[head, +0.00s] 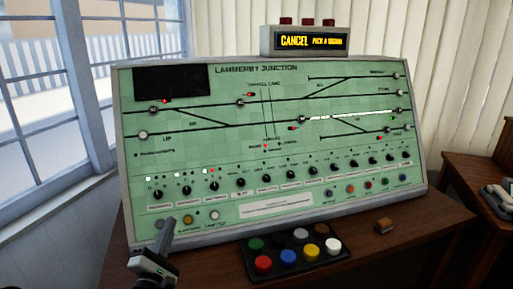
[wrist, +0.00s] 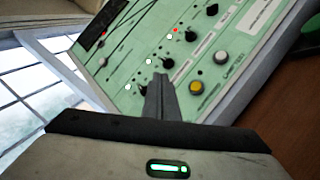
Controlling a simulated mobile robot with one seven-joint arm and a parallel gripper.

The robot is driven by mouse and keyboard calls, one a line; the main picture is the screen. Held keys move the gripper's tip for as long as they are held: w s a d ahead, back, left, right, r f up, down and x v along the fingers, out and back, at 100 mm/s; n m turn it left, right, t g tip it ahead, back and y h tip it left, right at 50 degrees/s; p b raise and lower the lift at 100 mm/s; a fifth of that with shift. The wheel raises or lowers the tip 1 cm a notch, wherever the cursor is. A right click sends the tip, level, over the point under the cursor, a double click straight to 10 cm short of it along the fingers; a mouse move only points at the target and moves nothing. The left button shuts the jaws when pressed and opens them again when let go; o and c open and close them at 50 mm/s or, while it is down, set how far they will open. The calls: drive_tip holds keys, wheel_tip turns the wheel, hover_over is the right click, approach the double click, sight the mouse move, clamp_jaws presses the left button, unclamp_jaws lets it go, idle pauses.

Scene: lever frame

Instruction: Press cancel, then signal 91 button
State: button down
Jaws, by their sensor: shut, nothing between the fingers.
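The green signal panel (head: 235,150) is headed "LAMMERBY JUNCTION". The display (head: 310,41) above it is lit with "CANCEL" and smaller text that seems to read "PICK A SIGNAL". My gripper (head: 177,224) is shut and empty at the panel's lower left; its fingers also show in the wrist view (wrist: 160,82). A yellow button (head: 187,219) is just right of the fingertips, and a white button (head: 214,215) is beyond it. The fingers hide part of this corner. Round signal buttons sit along the track diagram; their numbers are too small to read, so I cannot tell which is 91.
A row of black rotary knobs (head: 240,182) crosses the lower panel. A window stands at left.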

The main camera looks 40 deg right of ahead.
drive_tip(key=s+d+r+m+g+h+p, duration=0.3)
drive_tip(key=s+d+r+m+g+p, duration=0.1)
drive_tip(key=s+d+r+m+g, duration=0.65)
drive_tip(key=s+r+m+g+y+p, duration=0.4)
drive_tip(key=s+g+y+p, duration=0.15)
drive_tip(key=s, duration=0.45)
drive_tip(key=s+a+r+t+y+p, duration=0.2)
drive_tip(key=s+a+r+y+p, duration=0.2)
drive_tip(key=r, duration=0.6)
drive_tip(key=s+a+r+m+t+y+p, duration=0.1)
drive_tip(key=s+a+r+t+y+p, duration=0.2)
drive_tip(key=a+r, duration=0.6)
drive_tip(key=s+r+y, duration=0.1)
drive_tip(key=s+y, duration=0.1)
drive_tip(key=y, duration=0.1)
drive_tip(key=shift+s+y+p, duration=0.25)
drive_tip(key=shift+y+p, duration=0.1)
drive_tip(key=shift+p, duration=0.05)
drive_tip(key=shift+m, duration=0.25)
